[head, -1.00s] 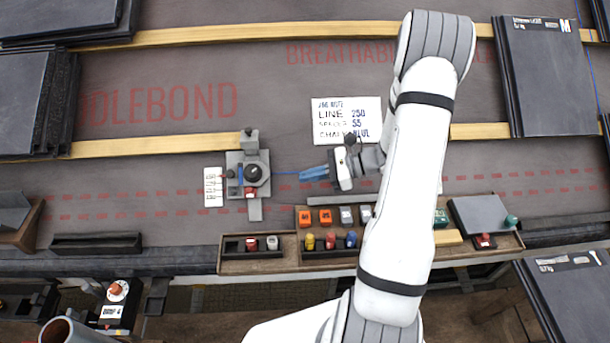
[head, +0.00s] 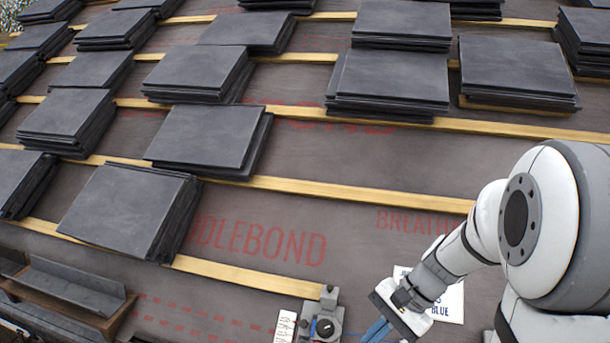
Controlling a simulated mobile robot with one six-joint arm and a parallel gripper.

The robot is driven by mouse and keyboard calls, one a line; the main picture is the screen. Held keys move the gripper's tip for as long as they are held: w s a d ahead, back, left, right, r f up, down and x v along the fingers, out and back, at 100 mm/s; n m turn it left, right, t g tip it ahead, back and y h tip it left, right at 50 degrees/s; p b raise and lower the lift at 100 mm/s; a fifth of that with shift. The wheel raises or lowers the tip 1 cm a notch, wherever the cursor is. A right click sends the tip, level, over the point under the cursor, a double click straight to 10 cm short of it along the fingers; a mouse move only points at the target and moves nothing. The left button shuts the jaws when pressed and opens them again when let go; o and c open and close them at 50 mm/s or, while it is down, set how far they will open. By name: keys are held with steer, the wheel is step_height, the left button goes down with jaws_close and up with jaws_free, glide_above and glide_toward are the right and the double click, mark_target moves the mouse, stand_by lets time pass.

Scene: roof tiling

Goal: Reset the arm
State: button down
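My white arm (head: 545,215) reaches in from the lower right of the head view, raised and folded over the roof. My gripper (head: 377,332) is at the bottom edge, with blue fingers pointing down and left and partly cut off by the frame. I cannot tell whether the fingers are apart or hold anything. A grey device with a black knob (head: 324,328) stands just left of the gripper, apart from it. A white note card (head: 447,302) lies behind the gripper, partly hidden by it.
Several stacks of dark slates (head: 133,212) lie across the roof on yellow wooden battens (head: 290,190). A grey trough (head: 72,290) sits at the lower left. A small white label (head: 285,326) lies beside the device. Bare grey membrane (head: 345,190) is clear in the middle.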

steer(key=s+d+r+n+t+h+p, duration=0.1)
steer(key=s+r+n+t+h+p, duration=0.1)
steer(key=r, duration=0.6)
steer(key=s+d+r+n+t+h+p, duration=0.1)
steer(key=s+r+n+h+p, duration=0.3)
steer(key=r, duration=0.5)
steer(key=s+n+t+p, duration=0.1)
steer(key=n+p, duration=0.1)
steer(key=n, duration=0.1)
steer(key=shift+r+h, duration=0.3)
steer(key=shift+h, duration=0.1)
steer(key=shift+a, duration=0.1)
